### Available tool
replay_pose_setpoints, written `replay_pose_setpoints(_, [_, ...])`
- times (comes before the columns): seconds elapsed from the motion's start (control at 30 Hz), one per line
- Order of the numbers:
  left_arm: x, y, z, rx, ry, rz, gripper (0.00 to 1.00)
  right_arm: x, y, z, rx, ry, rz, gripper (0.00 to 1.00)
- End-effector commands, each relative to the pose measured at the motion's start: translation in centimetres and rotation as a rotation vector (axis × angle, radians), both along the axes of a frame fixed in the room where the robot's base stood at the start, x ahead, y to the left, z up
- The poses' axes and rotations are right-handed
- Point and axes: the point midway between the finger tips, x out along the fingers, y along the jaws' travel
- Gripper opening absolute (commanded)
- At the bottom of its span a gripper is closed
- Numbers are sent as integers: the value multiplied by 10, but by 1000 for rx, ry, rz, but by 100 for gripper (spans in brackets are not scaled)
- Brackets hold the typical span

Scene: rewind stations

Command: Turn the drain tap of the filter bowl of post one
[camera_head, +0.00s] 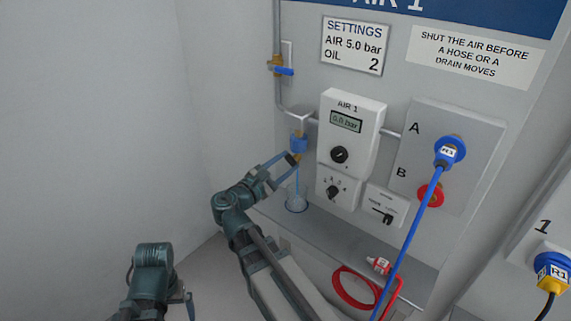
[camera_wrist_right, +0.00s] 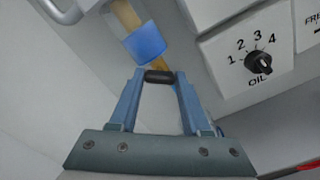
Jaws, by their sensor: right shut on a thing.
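The filter bowl (camera_head: 298,144) of the AIR 1 post is blue and hangs under the pipe left of the white regulator unit. It also shows in the right wrist view (camera_wrist_right: 145,43). Its drain tap has a black handle (camera_wrist_right: 160,76) under the bowl, with some brass beside it. My right gripper (camera_head: 289,158) is shut on this handle, which lies between its two fingertips in the wrist view (camera_wrist_right: 160,78). A thin blue line runs from below the tap to a cup (camera_head: 297,203). My left gripper (camera_head: 187,299) is low at the left, away from the post; its jaws are unclear.
The regulator display (camera_head: 346,121) reads 0.0 bar. The blue supply valve lever (camera_head: 284,71) lies across the vertical pipe. A blue hose (camera_head: 408,242) hangs from port A. A red hose (camera_head: 352,290) lies coiled at the bottom. The grey wall at left is bare.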

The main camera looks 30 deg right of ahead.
Motion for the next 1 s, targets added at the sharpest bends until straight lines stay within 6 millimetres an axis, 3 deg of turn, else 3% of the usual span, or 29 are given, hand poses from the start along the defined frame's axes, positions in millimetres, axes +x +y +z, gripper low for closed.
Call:
replay_pose_setpoints(0.6, [0, 0, -2, 0, 0, 0, 100, -2, 0, -2, 218, -522, -1, 0])
replay_pose_setpoints(1.0, [0, 0, -2, 0, 0, 0, 100, -2, 0, -3, 307, -734, -2, 0])
